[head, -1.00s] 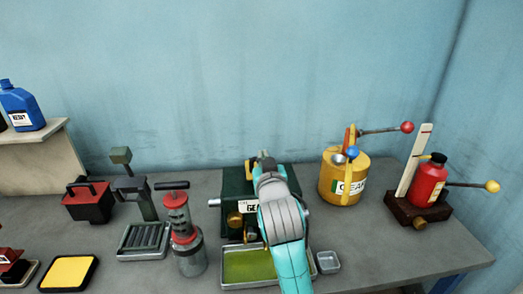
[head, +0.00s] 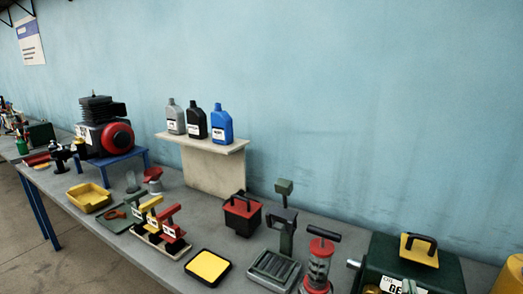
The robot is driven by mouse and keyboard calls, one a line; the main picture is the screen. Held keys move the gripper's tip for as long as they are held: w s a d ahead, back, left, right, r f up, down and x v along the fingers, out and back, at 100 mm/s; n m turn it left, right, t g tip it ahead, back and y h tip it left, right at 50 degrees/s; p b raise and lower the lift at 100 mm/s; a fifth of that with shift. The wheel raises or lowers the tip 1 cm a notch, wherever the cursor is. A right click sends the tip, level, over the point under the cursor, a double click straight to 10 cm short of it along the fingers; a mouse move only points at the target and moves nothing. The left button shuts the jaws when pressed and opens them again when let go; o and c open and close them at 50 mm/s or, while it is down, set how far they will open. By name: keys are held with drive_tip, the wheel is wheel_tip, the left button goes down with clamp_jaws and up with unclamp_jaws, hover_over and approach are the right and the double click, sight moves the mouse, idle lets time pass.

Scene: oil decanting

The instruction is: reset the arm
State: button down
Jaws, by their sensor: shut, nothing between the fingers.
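My arm and gripper do not show in the head view now. The jaws cannot be seen from here. The grey workbench (head: 140,262) runs across the view.
A raised shelf (head: 205,140) holds a grey bottle (head: 176,118), a black bottle (head: 195,122) and a blue bottle (head: 221,125). A red-and-black engine (head: 103,128) sits on a blue stand. A yellow pad (head: 208,266) and a red-topped pump (head: 319,262) stand near the front.

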drive_tip(key=s+a+f+n+y, duration=0.25)
drive_tip(key=s+a+f, duration=0.25)
drive_tip(key=s+f, duration=0.3)
drive_tip(key=s+a+f+n+y, duration=0.1)
drive_tip(key=s+a+f+y, duration=0.2)
drive_tip(key=s+a+f, duration=0.4)
drive_tip(key=s+a+f+y, duration=0.1)
drive_tip(key=s, duration=0.9)
drive_tip(key=s+a+f+y, duration=0.1)
drive_tip(key=s, duration=1)
drive_tip(key=shift+s+a+f, duration=0.15)
drive_tip(key=shift+s+a, duration=0.05)
drive_tip(key=shift+a, duration=0.2)
drive_tip(key=shift+n, duration=0.25)
